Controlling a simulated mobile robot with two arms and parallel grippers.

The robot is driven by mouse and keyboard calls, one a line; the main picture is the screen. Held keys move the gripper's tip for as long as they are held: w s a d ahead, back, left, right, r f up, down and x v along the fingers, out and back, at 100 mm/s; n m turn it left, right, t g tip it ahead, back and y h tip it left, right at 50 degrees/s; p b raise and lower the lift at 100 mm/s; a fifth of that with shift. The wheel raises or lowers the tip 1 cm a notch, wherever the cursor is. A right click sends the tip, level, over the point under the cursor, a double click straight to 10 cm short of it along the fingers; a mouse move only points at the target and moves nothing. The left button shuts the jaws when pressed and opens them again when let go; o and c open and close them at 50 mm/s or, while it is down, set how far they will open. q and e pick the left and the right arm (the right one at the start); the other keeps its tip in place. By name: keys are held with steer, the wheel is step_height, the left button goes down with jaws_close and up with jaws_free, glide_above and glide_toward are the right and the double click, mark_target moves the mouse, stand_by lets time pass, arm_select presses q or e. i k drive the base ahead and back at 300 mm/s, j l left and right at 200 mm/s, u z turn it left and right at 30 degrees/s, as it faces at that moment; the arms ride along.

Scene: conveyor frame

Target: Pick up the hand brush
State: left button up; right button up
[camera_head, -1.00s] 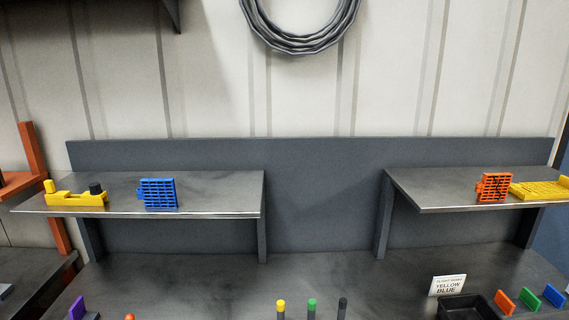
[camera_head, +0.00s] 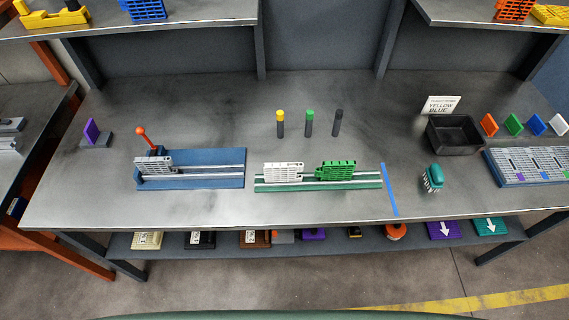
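The hand brush (camera_head: 433,178) has a teal top and pale bristles. It stands on the workbench (camera_head: 350,111) near the front right, to the right of a blue strip and in front of the black bin. Nothing covers it. Neither my left nor my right gripper shows in the head view.
A black bin (camera_head: 456,134) with a yellow/blue card stands behind the brush. A grey-blue tray (camera_head: 528,166) is to its right. A blue strip (camera_head: 389,189) and a green rail fixture (camera_head: 318,183) lie to its left. A blue fixture (camera_head: 218,176) with an orange-knobbed lever is further left.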

mark_target(435, 174)
steer(key=z, duration=1.2)
